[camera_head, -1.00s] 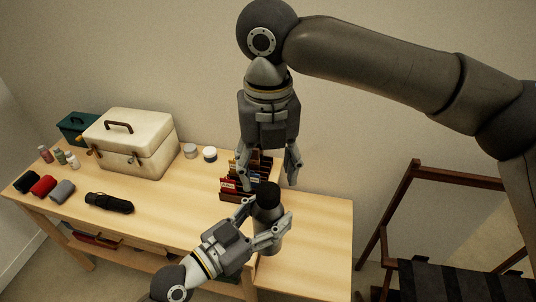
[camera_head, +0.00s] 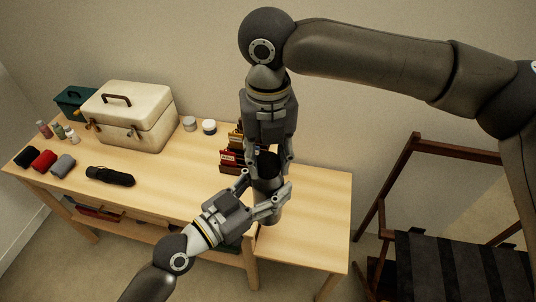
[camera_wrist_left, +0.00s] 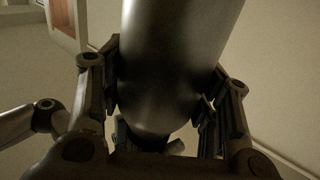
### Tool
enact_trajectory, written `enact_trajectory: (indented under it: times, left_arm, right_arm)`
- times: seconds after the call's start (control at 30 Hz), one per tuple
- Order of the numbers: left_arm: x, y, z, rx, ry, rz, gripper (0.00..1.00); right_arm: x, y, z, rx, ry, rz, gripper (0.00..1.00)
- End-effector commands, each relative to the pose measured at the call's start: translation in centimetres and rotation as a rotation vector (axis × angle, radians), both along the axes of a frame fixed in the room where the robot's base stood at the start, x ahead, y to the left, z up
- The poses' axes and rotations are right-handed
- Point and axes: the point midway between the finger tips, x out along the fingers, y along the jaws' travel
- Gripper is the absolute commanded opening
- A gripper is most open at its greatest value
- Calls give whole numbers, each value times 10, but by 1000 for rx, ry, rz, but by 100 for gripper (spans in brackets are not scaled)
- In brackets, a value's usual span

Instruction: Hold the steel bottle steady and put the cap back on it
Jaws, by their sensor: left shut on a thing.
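The steel bottle (camera_head: 267,187) stands about upright in my left gripper (camera_head: 264,198), in front of the back table area. My left gripper's fingers press on both sides of it. In the left wrist view the bottle's shiny steel body (camera_wrist_left: 172,65) fills the middle, between the fingers (camera_wrist_left: 160,100). The dark cap (camera_head: 267,162) shows at the bottle's top; whether it is seated cannot be told. My right gripper (camera_head: 268,155) points down from above with its fingertips around the cap's height. Its left finger is mostly hidden, and its grip on the cap is unclear.
The wooden table (camera_head: 310,235) has free room at its right. A cream metal case (camera_head: 125,120), white jars (camera_head: 209,127), a black umbrella (camera_head: 110,176) and rolled cloths (camera_head: 43,161) lie to the left. A rack of small boxes (camera_head: 231,160) stands behind the bottle. A dark chair (camera_head: 445,265) is at right.

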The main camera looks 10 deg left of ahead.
Motion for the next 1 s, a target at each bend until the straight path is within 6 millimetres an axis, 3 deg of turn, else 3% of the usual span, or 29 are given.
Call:
enact_trajectory:
  times: [0.1, 0.33, 1.0]
  left_arm:
    - [0, 0, 1, -1, -2, 1, 0]
    - [0, 0, 1, -1, -2, 1, 0]
    - [0, 0, 1, -1, -2, 0, 0]
  right_arm:
    - [0, 0, 0, 0, 0, 0, 9]
    - [0, 0, 0, 0, 2, -129, 9]
    - [0, 1, -1, 1, 3, -1322, 9]
